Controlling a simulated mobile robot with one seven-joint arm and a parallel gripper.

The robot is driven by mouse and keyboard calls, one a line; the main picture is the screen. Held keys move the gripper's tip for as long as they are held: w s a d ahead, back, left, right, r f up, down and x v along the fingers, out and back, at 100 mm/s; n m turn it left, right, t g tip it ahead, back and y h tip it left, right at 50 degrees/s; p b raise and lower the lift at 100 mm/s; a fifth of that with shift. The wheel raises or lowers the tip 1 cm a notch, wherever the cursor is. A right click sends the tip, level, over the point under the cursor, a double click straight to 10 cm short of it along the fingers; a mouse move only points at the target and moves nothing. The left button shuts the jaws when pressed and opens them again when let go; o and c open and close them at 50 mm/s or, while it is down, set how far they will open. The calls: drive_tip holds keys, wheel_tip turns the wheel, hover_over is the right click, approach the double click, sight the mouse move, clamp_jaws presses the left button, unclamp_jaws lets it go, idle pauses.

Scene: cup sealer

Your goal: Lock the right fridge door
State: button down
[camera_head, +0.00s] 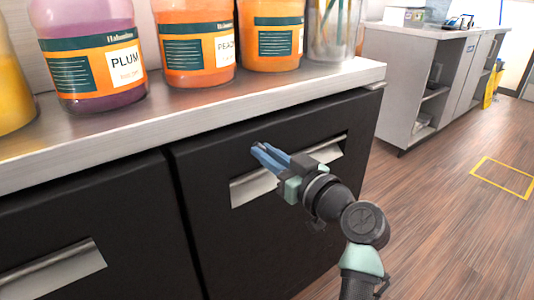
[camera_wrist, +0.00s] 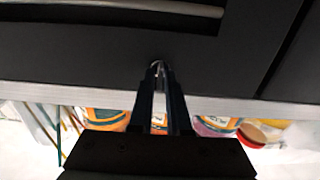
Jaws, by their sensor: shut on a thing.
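The right fridge door (camera_head: 210,170) is black with a recessed metal handle (camera_head: 256,186) and looks closed. It also fills the upper part of the wrist view (camera_wrist: 80,58), with the handle bar (camera_wrist: 120,6) at the top edge. My gripper (camera_head: 258,150) is in front of the door's upper part, above the handle. In the wrist view my gripper (camera_wrist: 157,68) has its fingertips close together on a small pale lock piece (camera_wrist: 157,70) at the door face. The fingers hide most of this piece, and I cannot tell its turn.
The left fridge door (camera_head: 90,225) is beside it, across a narrow gap. The steel counter (camera_head: 200,115) overhangs the doors and carries bottles, including a plum one (camera_head: 92,50), and a clear container (camera_head: 333,35). Open wooden floor (camera_head: 440,220) lies to the right.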

drive_tip(key=shift+m, duration=0.3)
drive_tip(key=shift+w+f+m+p, duration=0.1)
drive_tip(key=shift+m+p, duration=5.95)
drive_tip(key=shift+m, duration=2.55)
drive_tip(key=c, duration=1)
unclamp_jaws()
drive_tip(key=shift+d, duration=0.1)
